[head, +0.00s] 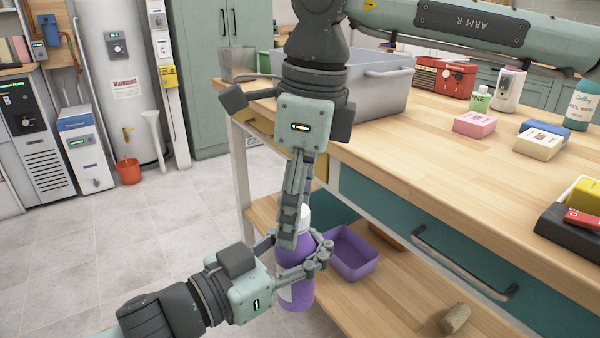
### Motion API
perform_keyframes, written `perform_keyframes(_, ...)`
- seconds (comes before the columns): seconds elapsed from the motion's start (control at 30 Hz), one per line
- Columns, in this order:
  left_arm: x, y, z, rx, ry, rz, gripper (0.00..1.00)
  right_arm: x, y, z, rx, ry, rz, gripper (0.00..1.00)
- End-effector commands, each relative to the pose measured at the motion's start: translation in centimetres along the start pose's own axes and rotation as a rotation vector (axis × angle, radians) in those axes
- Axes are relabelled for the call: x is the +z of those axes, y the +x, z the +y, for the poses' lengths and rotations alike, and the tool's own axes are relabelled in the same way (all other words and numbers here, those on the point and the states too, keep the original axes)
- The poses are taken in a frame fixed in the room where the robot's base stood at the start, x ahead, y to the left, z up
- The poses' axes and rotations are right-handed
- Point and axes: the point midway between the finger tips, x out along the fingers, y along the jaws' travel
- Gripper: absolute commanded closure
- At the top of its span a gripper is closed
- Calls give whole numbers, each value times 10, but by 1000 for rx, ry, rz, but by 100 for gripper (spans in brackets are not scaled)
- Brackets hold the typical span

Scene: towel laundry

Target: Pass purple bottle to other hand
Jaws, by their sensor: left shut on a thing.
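The purple bottle (302,293) with a white cap stands roughly upright in the air, in front of the table's edge. My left gripper (304,258) comes in from the lower left and is shut on the bottle around its body, hiding part of it. My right gripper (289,232) points down from above, with its fingers overlapping the upper part of the bottle in the picture. Its fingers show edge-on, so I cannot tell whether they are open or touch the bottle.
A purple bin (350,254) and a cork-coloured piece (455,319) sit on the lower shelf (390,305). The wooden tabletop (400,150) carries a grey tub (385,85), soap boxes and bottles. A drawer handle (465,262) juts from the table front.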

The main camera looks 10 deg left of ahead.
Motion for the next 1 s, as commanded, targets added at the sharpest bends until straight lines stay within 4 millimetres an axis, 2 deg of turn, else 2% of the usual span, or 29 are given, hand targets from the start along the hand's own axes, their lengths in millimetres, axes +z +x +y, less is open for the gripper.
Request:
perform_keyframes(0.2,-1,0,0,1,1,2,100,0,20,0,1,-1,0,39)
perform_keyframes(0.53,-1,0,0,1,1,2,100,0,23,0,0,0,-1,39)
perform_keyframes(1.0,-1,0,0,1,1,2,100,0,22,0,0,0,-1,98)
